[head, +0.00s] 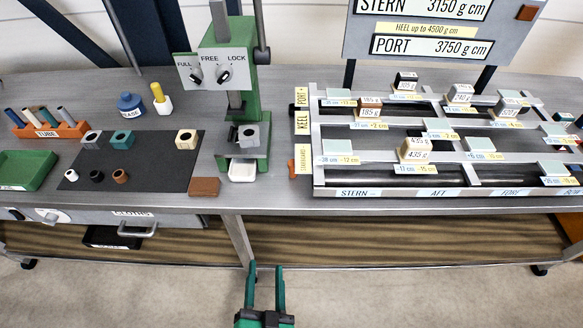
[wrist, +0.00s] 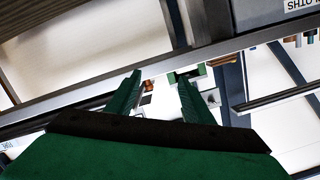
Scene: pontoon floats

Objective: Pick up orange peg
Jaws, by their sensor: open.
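A yellow-orange peg (head: 157,91) stands upright in a small white holder (head: 163,107) at the back left of the bench in the head view. It is the closest match to an orange peg that I see. My gripper (head: 265,268) is open and empty, low in front of the bench's front edge, far from the peg. In the wrist view my gripper (wrist: 160,78) shows two green fingers spread apart with nothing between them. I cannot make out the peg in that view.
An orange tube rack (head: 60,131) holds several pegs at the left. A blue base pot (head: 131,106) stands just left of the white holder. A dark mat (head: 140,176) carries several blocks and rings. A green press (head: 243,100) and a slatted frame (head: 316,150) stand farther right.

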